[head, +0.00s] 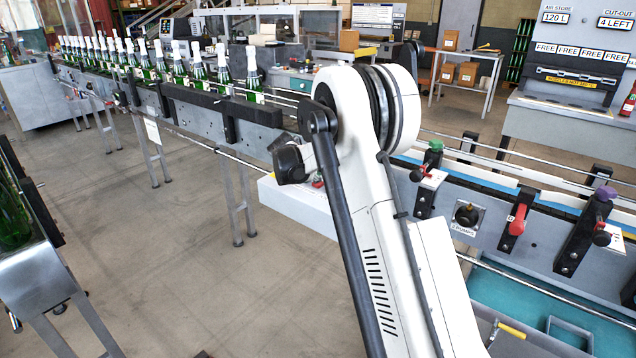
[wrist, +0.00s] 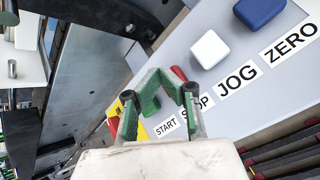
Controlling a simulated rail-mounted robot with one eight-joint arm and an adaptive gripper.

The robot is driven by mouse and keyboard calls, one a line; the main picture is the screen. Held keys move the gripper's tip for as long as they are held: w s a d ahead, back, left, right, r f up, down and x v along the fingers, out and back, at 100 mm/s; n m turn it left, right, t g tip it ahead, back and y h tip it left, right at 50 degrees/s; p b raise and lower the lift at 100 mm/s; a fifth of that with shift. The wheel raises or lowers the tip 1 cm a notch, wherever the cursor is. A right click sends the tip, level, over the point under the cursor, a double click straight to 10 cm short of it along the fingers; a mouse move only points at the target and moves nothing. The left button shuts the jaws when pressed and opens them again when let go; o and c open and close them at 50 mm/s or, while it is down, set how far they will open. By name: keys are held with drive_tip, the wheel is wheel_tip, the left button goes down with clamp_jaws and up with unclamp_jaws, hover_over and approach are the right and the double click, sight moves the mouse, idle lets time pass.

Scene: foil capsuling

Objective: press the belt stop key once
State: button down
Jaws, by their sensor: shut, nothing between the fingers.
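In the wrist view a pale key panel (wrist: 235,82) carries the printed labels START, STOP, JOG and ZERO. The red stop key (wrist: 179,73) shows only as a sliver above the STOP label (wrist: 199,103), partly hidden behind my gripper (wrist: 160,82). A white key (wrist: 209,49) sits above JOG and a blue key (wrist: 258,11) above ZERO. The start key cannot be told apart from the green parts of my gripper. My gripper is shut and empty over the START and STOP end; whether it touches a key cannot be told. In the head view my arm hides most of this area.
A yellow and red part (wrist: 114,109) lies close left of my gripper in the wrist view. In the head view foil-topped bottles (head: 197,68) line the conveyor (head: 190,110) at the back left. Colored knobs, including a red one (head: 517,220), stick out from the conveyor front at right.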

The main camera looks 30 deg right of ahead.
drive_tip(key=shift+r, duration=0.5)
drive_tip(key=shift+r, duration=0.1)
drive_tip(key=shift+r+p, duration=1.15)
drive_tip(key=shift+r, duration=1.25)
